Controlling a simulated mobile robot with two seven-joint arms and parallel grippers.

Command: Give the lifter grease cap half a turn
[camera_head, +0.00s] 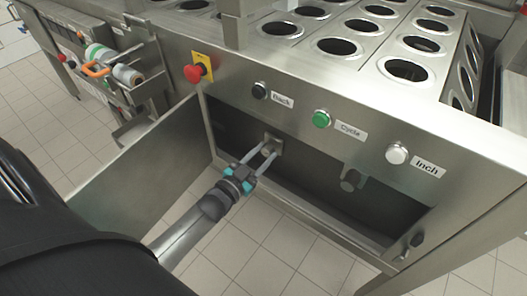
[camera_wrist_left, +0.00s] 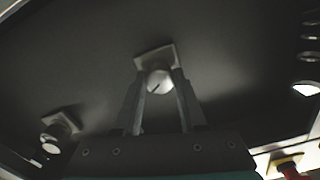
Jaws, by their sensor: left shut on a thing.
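A round metal grease cap on a square plate (camera_head: 278,145) sits on the dark back wall of the open recess. In the left wrist view the cap (camera_wrist_left: 158,80) is pale, with a short dark mark on its face. My left gripper (camera_head: 268,155) reaches into the recess, its two fingers on either side of this cap and shut on it. No label names either cap. My right gripper is not in view.
A hinged door (camera_head: 145,170) stands open left of the recess. Above are a red stop knob (camera_head: 195,70), a black button (camera_head: 259,90), a green button (camera_head: 322,118) and a white button (camera_head: 397,153). A side rack (camera_head: 125,85) holds bottles.

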